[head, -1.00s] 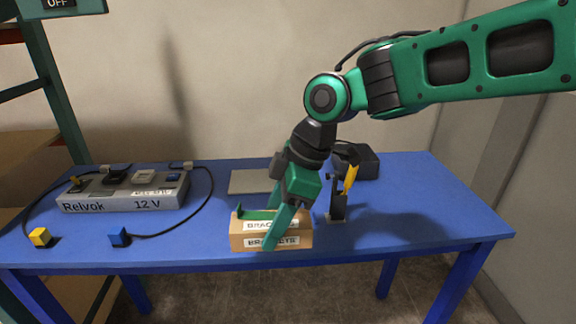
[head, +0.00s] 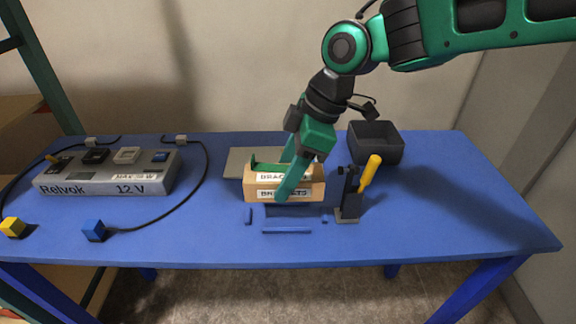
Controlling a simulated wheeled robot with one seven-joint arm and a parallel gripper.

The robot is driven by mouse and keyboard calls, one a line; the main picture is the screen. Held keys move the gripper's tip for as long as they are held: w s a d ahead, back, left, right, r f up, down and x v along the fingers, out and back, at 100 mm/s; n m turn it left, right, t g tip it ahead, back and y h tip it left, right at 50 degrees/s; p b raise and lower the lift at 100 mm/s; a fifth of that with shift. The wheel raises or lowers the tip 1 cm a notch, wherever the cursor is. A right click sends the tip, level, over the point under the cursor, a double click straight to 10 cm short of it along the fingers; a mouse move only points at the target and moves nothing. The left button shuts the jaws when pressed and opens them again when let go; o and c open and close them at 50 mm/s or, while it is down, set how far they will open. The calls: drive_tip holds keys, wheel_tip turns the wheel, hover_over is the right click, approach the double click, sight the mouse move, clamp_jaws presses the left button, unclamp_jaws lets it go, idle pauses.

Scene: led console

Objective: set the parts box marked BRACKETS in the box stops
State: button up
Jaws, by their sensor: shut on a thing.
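The tan parts box marked BRACKETS (head: 313,190) is in the middle of the head view, its label facing me. My gripper (head: 273,178) comes down from the upper right and is shut on the box, one green finger in front of its labelled face and the other partly hidden inside or behind it. The box stops are low blue strips on the blue table: a left one (head: 248,216), a front one (head: 287,230) and a small right one (head: 325,218). The box appears behind or above them, with a dark shadow below it; its exact height is unclear.
A black stand (head: 348,196) with a yellow-handled tool (head: 370,170) is close right of the box. A black bin (head: 376,142) is behind it. A grey plate (head: 236,162) lies behind the box. The Relvok 12 V console (head: 105,180) and its cabled plugs occupy the left.

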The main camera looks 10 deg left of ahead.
sight(309, 172)
drive_tip(key=shift+d+f, duration=0.15)
drive_tip(key=shift+f, duration=2.7)
drive_tip(key=shift+f, duration=1.05)
drive_tip(key=o, duration=1.3)
drive_tip(key=shift+d, duration=0.1)
drive_tip(key=v, duration=1)
drive_tip(key=shift+d+r, duration=0.15)
drive_tip(key=shift+r, duration=0.25)
